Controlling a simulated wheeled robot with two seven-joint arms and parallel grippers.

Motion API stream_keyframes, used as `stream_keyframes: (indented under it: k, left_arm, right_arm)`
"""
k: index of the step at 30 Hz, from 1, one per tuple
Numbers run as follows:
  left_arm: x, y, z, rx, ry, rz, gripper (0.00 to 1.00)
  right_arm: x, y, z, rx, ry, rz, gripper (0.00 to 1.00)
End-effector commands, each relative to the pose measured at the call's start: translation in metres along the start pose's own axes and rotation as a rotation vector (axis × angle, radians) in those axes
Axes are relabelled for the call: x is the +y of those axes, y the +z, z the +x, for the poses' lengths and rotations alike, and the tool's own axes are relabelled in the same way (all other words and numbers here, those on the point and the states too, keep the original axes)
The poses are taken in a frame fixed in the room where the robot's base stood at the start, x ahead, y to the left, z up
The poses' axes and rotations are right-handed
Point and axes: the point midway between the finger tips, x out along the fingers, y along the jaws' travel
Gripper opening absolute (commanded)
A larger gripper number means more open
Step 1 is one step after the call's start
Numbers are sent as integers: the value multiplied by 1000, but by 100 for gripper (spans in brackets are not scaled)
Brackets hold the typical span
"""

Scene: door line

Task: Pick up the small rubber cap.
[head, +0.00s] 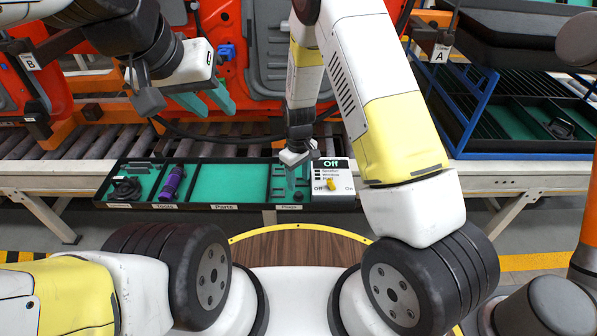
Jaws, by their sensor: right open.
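A small dark round piece, which looks like the rubber cap (298,196), lies in the narrow tray compartment labelled Plugs (289,207). My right gripper (298,182) points down over this compartment, its teal fingers apart just above the dark piece. I cannot tell whether the fingertips touch it or are beside it. My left gripper (206,103) is raised at the upper left, its teal fingers spread with nothing between them, away from the tray.
The black tray (183,205) also holds a purple cylinder (171,183) and a dark coil (126,189). Its Parts compartment (228,184) is bare. A switch box (333,178) with a yellow knob adjoins the right end. A blue-framed rack (470,110) stands at right.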

Motion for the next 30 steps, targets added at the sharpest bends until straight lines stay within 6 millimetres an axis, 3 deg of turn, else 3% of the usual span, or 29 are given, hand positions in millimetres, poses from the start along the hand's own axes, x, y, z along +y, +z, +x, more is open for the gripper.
stream_keyframes:
  k: [10, 20, 27, 30]
  left_arm:
    - [0, 0, 0, 0, 0, 0, 36]
    - [0, 0, 0, 0, 0, 0, 36]
    - [0, 0, 0, 0, 0, 0, 36]
    - [0, 0, 0, 0, 0, 0, 36]
  right_arm:
    - [-5, 3, 48, -2, -1, 0, 48]
    - [-5, 2, 54, 1, 0, 0, 48]
    - [-5, 2, 54, 1, 0, 0, 1]
    - [-5, 2, 54, 1, 0, 0, 0]
